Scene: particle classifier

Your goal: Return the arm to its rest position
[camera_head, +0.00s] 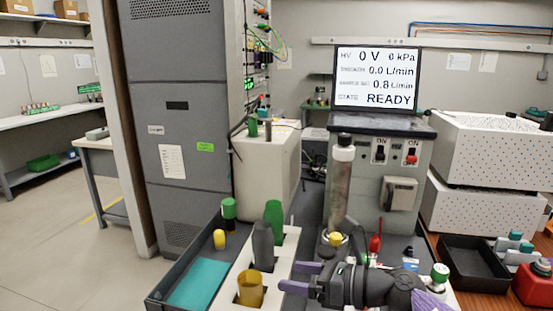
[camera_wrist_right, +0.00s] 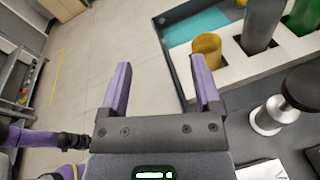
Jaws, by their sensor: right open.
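My right gripper (camera_head: 288,277) reaches in from the lower right with its purple fingers apart and nothing between them. In the right wrist view the same gripper (camera_wrist_right: 160,62) is open, and pale floor shows between the fingers. The fingertips are close to the right side of the white rack, which holds a yellow cup (camera_head: 250,288), a grey cylinder (camera_head: 262,246) and a green cylinder (camera_head: 273,222). The yellow cup also shows in the wrist view (camera_wrist_right: 206,50), just beyond the right finger. My left gripper does not show in the head view.
A dark tray (camera_head: 170,291) with a teal mat lies left of the rack. A classifier console (camera_head: 372,190) with a screen reading READY stands behind the gripper, beside a metal column (camera_head: 340,190). An empty black tray (camera_head: 475,262) and white boxes (camera_head: 490,150) are at right.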

